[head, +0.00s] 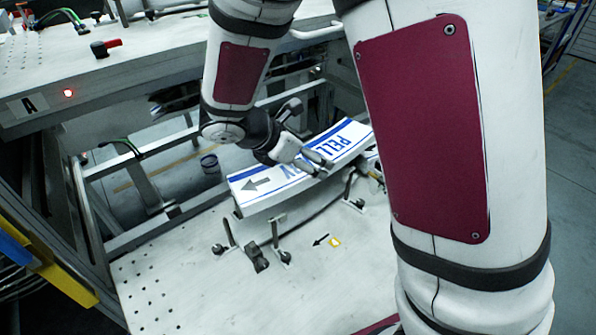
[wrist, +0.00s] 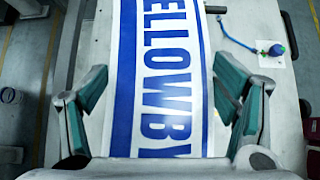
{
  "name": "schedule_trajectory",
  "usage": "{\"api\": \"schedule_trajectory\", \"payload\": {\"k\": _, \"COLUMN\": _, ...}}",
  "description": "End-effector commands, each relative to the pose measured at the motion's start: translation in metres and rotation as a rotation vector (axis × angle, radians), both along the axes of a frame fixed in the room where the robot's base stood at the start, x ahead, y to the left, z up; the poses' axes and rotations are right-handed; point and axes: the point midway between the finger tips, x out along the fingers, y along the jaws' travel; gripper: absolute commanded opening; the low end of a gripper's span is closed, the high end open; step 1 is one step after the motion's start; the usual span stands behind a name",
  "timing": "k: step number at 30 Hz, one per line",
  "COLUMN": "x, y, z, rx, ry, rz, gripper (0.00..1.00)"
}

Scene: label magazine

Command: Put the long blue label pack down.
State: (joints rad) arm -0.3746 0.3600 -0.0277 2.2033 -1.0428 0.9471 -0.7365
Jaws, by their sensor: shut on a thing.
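The long blue label pack (head: 345,139) is a long white stack with blue stripes and blue lettering, its printed face up, with a grey arrow at its left end. My gripper (head: 318,165) is shut on it across the middle. In the wrist view the pack (wrist: 168,75) runs lengthwise between the two green-padded fingers of my gripper (wrist: 160,90), one on each side. In the head view the pack lies slanted above the white plate, over the posts and brackets. I cannot tell whether it touches them. My arm hides part of its right side.
Short black-based posts (head: 275,245) stand on the white plate (head: 180,285), which has a black arrow and a yellow-edged mark (head: 334,242). The plate's front left is clear.

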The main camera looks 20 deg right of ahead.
Motion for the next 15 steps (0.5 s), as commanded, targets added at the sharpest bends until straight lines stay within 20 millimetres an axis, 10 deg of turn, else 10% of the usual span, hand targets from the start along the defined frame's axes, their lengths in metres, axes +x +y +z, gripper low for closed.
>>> {"api": "schedule_trajectory", "payload": {"k": 15, "x": -0.004, "y": 0.022, "z": -0.029, "rx": -0.004, "ry": 0.002, "rz": -0.001, "gripper": 0.28}}
